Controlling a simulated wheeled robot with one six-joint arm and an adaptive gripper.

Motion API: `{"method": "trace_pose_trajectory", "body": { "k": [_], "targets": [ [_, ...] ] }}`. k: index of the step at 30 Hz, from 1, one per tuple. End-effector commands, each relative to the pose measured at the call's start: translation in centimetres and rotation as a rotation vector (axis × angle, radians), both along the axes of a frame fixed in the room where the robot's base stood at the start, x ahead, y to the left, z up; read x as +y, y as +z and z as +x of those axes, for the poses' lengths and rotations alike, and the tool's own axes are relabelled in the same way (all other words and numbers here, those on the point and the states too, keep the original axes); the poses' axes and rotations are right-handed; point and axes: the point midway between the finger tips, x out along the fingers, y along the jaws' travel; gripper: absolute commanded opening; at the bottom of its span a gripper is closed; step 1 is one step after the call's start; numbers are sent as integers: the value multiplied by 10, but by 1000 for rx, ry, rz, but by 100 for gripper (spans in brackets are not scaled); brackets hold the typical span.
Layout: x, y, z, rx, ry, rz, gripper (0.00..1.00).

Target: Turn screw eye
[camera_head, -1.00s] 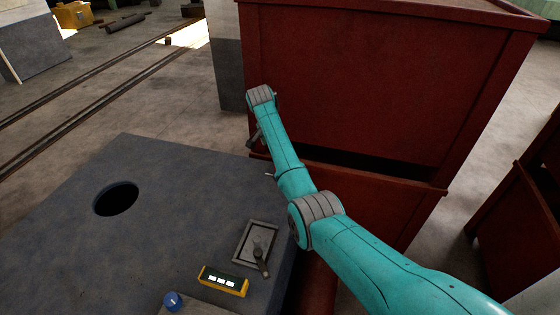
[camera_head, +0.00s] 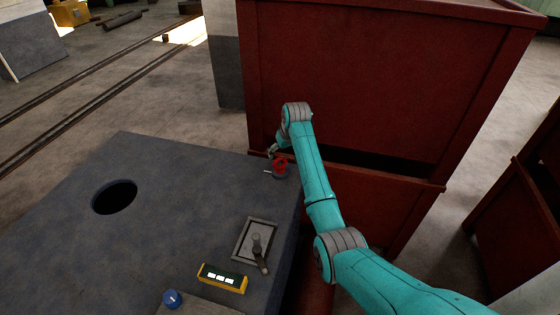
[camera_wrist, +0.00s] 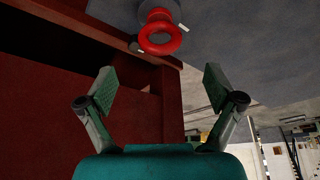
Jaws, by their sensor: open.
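The screw eye is a red ring (camera_head: 280,164) on a grey round base, at the far right corner of the blue-grey machine top (camera_head: 170,210). In the wrist view the red ring (camera_wrist: 160,40) is at the top centre, beyond my fingertips, with a small white pin beside it. My gripper (camera_wrist: 158,82) is open and empty, its two fingers spread wide with the ring apart from them. In the head view my gripper (camera_head: 274,152) is small and partly hidden by my wrist, close behind the ring.
A tall dark red cabinet (camera_head: 350,80) stands right behind the machine corner, close to my arm. A lever on a grey plate (camera_head: 258,244), a yellow display box (camera_head: 222,279) and a blue knob (camera_head: 172,299) are at the front. A round hole (camera_head: 114,197) is at left.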

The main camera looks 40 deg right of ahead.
Motion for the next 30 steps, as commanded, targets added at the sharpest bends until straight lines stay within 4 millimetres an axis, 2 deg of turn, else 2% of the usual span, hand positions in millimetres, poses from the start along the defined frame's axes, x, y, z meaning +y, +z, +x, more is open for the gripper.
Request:
{"method": "trace_pose_trajectory", "body": {
  "k": [6,12,18,26,27,30],
  "targets": [
    [-3,-38,15,5,-1,1,92],
    [-5,-61,25,2,-1,1,92],
    [-6,-71,29,1,-1,0,92],
    [-6,-72,29,1,-1,0,92],
    [-6,-72,29,1,-1,0,89],
    [-6,-72,29,1,-1,0,64]
  ]
}}
